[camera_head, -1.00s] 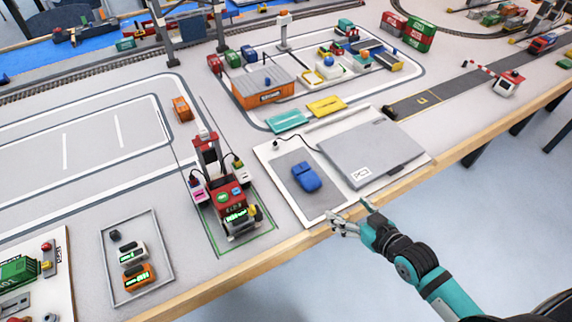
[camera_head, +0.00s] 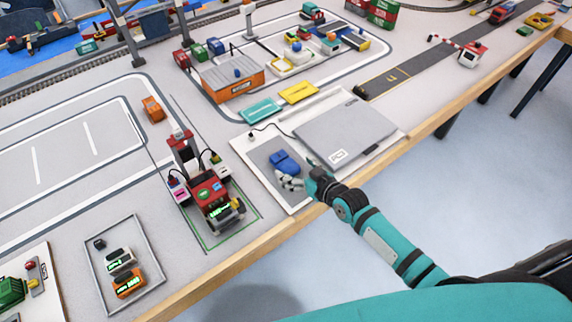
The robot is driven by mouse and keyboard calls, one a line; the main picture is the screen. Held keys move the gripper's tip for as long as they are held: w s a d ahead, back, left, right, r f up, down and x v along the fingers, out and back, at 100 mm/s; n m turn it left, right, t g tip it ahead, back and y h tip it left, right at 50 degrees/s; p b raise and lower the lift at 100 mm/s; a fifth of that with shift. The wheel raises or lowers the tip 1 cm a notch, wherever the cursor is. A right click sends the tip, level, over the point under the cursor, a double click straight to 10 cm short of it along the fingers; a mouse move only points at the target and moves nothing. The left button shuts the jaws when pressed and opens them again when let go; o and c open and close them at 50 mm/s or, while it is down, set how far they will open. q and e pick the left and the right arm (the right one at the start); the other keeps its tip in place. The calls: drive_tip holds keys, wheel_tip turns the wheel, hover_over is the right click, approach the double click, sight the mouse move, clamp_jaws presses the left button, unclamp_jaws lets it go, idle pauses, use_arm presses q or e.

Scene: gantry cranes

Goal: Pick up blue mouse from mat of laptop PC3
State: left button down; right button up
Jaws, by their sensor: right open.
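The blue mouse (camera_head: 284,162) lies on the grey mat (camera_head: 262,156) at the left of the closed grey laptop PC3 (camera_head: 346,129). Mat and laptop share a white board at the table's front edge. My right gripper (camera_head: 289,182) is open and reaches over the near part of the mat, just in front of the mouse. Its fingers are close to the mouse's near side; I cannot tell whether they touch it. The gripper hides a corner of the mat. My left gripper is not in view.
A red crane model (camera_head: 207,190) stands left of the board. A tray (camera_head: 97,266) with small devices lies further left. Teal (camera_head: 261,110) and yellow (camera_head: 298,92) plates lie behind the board. The wooden table edge (camera_head: 252,253) runs along the front, with open floor beyond it.

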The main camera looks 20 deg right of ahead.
sight(286, 162)
drive_tip(key=x, duration=0.4)
drive_tip(key=shift+w+a, duration=0.2)
drive_tip(key=shift+w, duration=0.15)
drive_tip(key=shift+r, duration=0.1)
drive_tip(key=shift+c, duration=0.2)
drive_tip(key=c, duration=1.2)
drive_tip(key=shift+r, duration=0.1)
drive_tip(key=shift+c, duration=0.2)
